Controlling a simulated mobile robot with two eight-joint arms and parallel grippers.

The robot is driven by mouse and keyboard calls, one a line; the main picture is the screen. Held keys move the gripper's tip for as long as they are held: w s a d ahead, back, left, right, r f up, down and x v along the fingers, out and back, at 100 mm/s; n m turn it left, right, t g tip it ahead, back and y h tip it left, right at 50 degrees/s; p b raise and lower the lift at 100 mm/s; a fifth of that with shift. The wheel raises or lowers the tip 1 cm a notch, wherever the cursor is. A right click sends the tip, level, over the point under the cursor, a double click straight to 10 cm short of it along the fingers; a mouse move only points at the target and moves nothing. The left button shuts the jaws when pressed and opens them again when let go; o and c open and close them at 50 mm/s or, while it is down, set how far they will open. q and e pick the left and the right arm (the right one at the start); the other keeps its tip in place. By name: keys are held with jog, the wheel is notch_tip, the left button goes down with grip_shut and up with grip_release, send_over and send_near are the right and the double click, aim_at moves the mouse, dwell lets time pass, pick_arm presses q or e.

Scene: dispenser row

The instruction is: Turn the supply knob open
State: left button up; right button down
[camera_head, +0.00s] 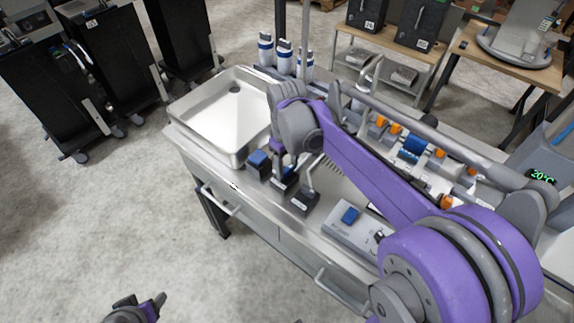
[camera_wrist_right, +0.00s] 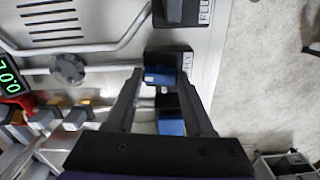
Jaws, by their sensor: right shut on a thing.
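A round grey knob (camera_wrist_right: 68,68) sits on a pipe, apart from the fingers. No label readable here tells which knob is the supply knob. My left gripper (camera_head: 143,303) shows partly at the bottom edge, empty, its fingers apart, away from the bench.
A metal sink basin (camera_head: 188,108) lies left of the blocks. A control box (camera_head: 335,232) with a blue button stands to the right. White bottles (camera_head: 284,55) stand at the back. Black cabinets (camera_head: 100,55) stand at the far left. The floor in front is clear.

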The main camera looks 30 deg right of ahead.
aim_at(287, 169)
jog(key=shift+n, duration=0.9)
jog(key=shift+c, duration=1.4)
grip_release()
jog(key=shift+r, duration=0.1)
notch_tip(287, 169, up, 11)
jog(key=shift+p, duration=0.3)
jog(key=shift+f, duration=0.2)
